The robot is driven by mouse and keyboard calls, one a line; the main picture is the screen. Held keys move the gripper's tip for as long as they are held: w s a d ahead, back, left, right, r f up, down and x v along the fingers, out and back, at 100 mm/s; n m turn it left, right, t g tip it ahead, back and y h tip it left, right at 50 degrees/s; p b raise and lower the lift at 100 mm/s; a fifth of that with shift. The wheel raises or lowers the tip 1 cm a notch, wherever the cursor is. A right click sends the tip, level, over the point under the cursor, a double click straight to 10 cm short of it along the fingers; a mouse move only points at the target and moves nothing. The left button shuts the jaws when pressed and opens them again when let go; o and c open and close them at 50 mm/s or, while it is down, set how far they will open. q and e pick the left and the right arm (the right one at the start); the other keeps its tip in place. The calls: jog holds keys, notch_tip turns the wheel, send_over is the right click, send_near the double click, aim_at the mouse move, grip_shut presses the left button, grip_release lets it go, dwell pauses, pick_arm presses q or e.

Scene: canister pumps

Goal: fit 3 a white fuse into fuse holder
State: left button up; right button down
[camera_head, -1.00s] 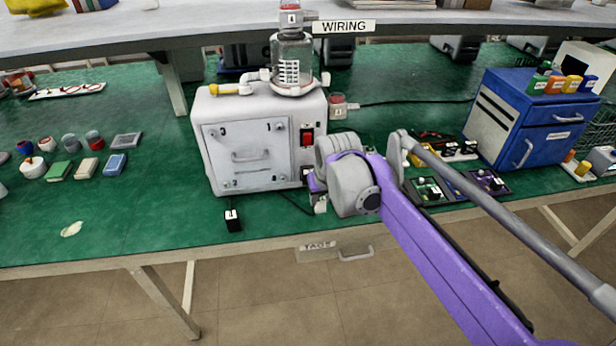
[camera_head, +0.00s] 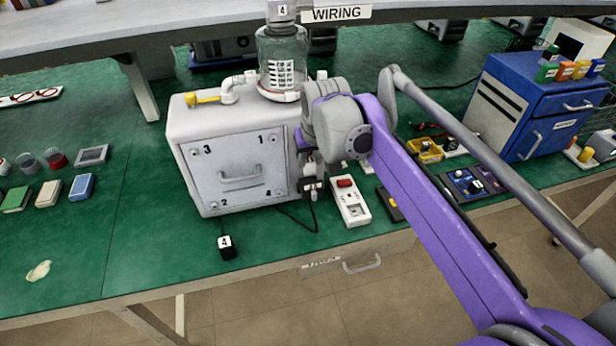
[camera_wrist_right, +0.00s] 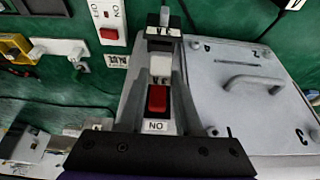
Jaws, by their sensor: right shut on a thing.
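The white pump cabinet (camera_head: 240,150) stands on the green bench. My right gripper (camera_head: 313,184) hangs low at its right side, shut. The cabinet's red switch (camera_wrist_right: 157,98) shows further back between the fingers. A dark fitting at the tips blends with them; I cannot make out the fuse holder's opening, or whether the white piece touches it. My left gripper is out of view.
A white socket box with a red switch (camera_head: 350,200) stands just right of the gripper; it also shows in the wrist view (camera_wrist_right: 109,25). A black cable (camera_head: 300,218) lies near the cabinet. A blue drawer cabinet (camera_head: 530,110) is at right. The front left bench is mostly clear.

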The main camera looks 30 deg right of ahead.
aim_at(311, 175)
jog(key=shift+s+f, duration=0.1)
jog(key=shift+f, duration=0.6)
jog(key=shift+f+b, duration=0.3)
jog(key=shift+f, duration=1.85)
jog(key=shift+f, duration=0.15)
jog(key=c, duration=0.6)
grip_release()
